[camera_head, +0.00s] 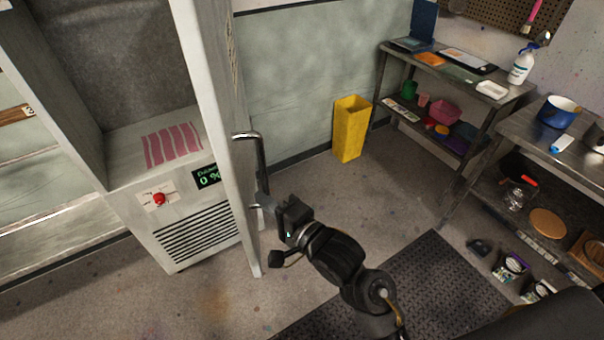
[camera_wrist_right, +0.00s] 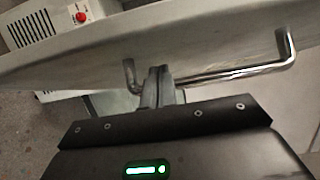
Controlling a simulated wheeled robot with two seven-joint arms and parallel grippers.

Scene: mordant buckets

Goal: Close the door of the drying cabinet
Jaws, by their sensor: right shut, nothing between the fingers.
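The drying cabinet (camera_head: 126,212) stands at the left in the head view, with its interior showing. Its pale door (camera_head: 214,98) stands open, edge towards me, and carries a chrome bar handle (camera_head: 261,160) on its right face. My right gripper (camera_head: 264,203) is at the door's handle side, near the handle's lower end. In the right wrist view its fingers (camera_wrist_right: 157,78) are together with nothing between them, close to the door (camera_wrist_right: 200,50) beside the handle (camera_wrist_right: 235,74). I cannot tell whether they touch the door. My left gripper is not in view.
A striped pink cloth (camera_head: 172,144) lies inside the cabinet. A yellow bin (camera_head: 351,128) stands by the back wall. Metal shelves (camera_head: 452,75) with several items line the right side. A dark floor mat (camera_head: 405,285) lies in front; the floor between is clear.

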